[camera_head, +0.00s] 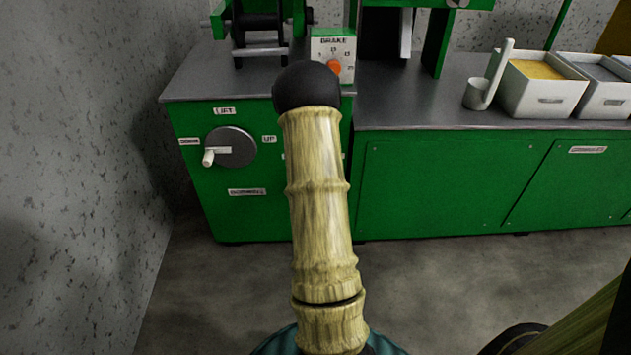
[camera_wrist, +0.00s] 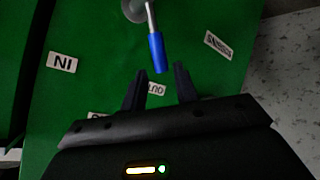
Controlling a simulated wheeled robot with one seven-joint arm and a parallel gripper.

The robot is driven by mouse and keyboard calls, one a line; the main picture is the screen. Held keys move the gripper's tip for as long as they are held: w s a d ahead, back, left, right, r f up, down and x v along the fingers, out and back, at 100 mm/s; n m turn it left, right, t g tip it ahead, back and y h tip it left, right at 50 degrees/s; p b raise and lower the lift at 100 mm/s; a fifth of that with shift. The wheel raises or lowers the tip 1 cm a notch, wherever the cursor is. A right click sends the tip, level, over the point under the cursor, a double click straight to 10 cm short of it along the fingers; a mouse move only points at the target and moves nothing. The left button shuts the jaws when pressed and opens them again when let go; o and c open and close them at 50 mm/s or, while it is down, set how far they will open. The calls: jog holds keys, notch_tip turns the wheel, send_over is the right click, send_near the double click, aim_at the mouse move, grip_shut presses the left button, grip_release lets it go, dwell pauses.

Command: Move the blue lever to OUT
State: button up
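The blue lever (camera_wrist: 156,52) shows in the wrist view, a blue grip on a pale metal rod from a round grey hub (camera_wrist: 134,9) on the green panel. Its tip points toward my gripper (camera_wrist: 160,72) and toward the OUT label (camera_wrist: 155,89). My gripper is open, its two dark fingers apart on either side of the lever's tip. I cannot tell whether either finger touches it. The IN label (camera_wrist: 62,62) is off to the left. In the head view, my arm hides the lever and my gripper is out of sight.
In the head view, the green cabinet (camera_head: 430,185) has a round dial with a white handle (camera_head: 232,147) at left. A BRAKE box with an orange knob (camera_head: 333,66) stands on top. A white cup (camera_head: 478,93) and bins (camera_head: 540,88) stand at right. Bare floor lies in front.

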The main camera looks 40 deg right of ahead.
jog(key=p+v, duration=0.2)
jog(key=v, duration=0.8)
jog(key=shift+p, duration=0.3)
jog(key=w+a+r+m+g+y+p, duration=0.1)
jog(key=a+r+g, duration=0.15)
jog(key=a, duration=0.45)
jog(key=w+a+r+g+y+p, duration=0.1)
jog(key=a+r, duration=0.3)
jog(key=a, duration=0.3)
jog(key=s+a+r+g+y+p, duration=0.1)
jog(key=s+a+r, duration=0.15)
jog(key=a, duration=0.25)
jog(key=s+a+r+m+g+y+p, duration=0.1)
jog(key=s+a+r+g, duration=0.15)
jog(key=a, duration=0.35)
jog(key=s+a+r+g+p, duration=0.1)
jog(key=s+a+r, duration=0.1)
jog(key=s+a, duration=0.25)
jog(key=w+p+v, duration=0.3)
jog(key=p+v, duration=1.5)
jog(key=w+d+r+p+v, duration=0.1)
jog(key=w+p+v, duration=0.3)
jog(key=p+v, duration=1.4)
jog(key=shift+w+r+p, duration=0.25)
jog(key=shift+w+p, duration=0.05)
jog(key=shift+w, duration=0.4)
